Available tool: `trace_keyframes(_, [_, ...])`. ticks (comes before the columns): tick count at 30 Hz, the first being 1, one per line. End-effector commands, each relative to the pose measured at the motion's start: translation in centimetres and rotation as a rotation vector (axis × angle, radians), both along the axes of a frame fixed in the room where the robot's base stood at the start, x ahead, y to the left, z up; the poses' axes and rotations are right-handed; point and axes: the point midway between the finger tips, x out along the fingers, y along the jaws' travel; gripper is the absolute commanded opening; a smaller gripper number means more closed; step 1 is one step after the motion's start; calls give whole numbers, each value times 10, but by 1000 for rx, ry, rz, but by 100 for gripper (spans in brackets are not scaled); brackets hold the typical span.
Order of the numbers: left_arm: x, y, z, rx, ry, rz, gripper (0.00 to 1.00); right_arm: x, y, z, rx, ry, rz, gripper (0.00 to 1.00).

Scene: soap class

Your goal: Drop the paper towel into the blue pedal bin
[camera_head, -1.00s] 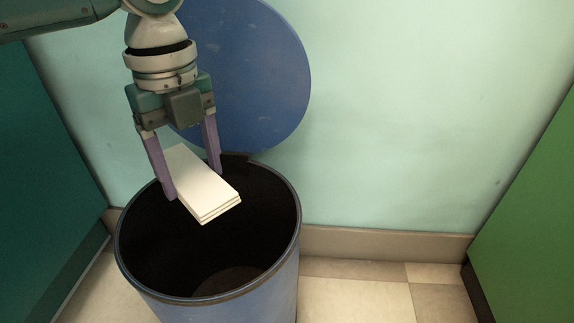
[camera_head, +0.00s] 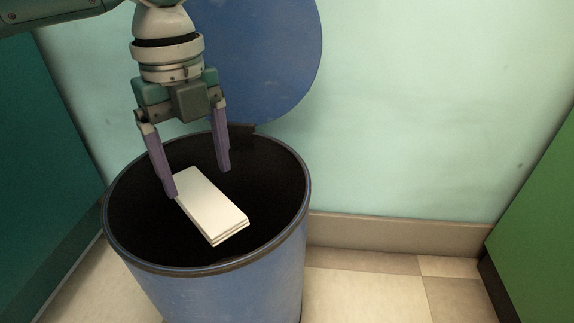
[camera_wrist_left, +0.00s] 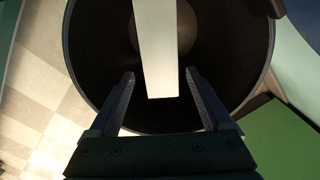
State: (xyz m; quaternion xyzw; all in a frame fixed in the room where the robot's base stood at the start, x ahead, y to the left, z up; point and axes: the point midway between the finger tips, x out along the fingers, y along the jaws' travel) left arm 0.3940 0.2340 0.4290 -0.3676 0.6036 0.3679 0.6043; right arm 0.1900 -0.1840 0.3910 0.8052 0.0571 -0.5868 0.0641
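The paper towel (camera_head: 212,208), a flat white folded stack, is in the mouth of the blue pedal bin (camera_head: 210,285), below the rim and tilted. My left gripper (camera_head: 198,182) is open above the bin's mouth, fingers pointing down. The towel lies just beyond the fingertips, with a gap to the right finger; in the head view its upper left edge overlaps the left fingertip. In the left wrist view the towel (camera_wrist_left: 158,50) shows between the spread fingers (camera_wrist_left: 160,73) with gaps on both sides. The bin's dark inside is mostly shadowed. My right gripper is not in view.
The bin's round blue lid (camera_head: 260,60) stands open against the pale green wall (camera_head: 430,110). A dark teal panel (camera_head: 50,150) is at left and a green one (camera_head: 535,220) at right. Tiled floor (camera_head: 365,290) is free to the right of the bin.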

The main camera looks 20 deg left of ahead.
Motion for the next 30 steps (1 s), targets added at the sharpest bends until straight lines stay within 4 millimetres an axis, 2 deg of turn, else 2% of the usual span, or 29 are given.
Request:
trace_keyframes(1, [0,0,0,0,0,0,90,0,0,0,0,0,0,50])
trace_keyframes(4, [0,0,0,0,0,0,100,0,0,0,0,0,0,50])
trace_keyframes(14, [0,0,5,0,0,0,100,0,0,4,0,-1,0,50])
trace_keyframes(20, [0,0,32,-1,-2,-1,100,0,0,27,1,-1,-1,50])
trace_keyframes(27, [0,0,83,0,-2,-1,100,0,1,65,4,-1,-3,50])
trace_keyframes(30, [0,0,96,0,-2,-1,100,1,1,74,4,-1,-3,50])
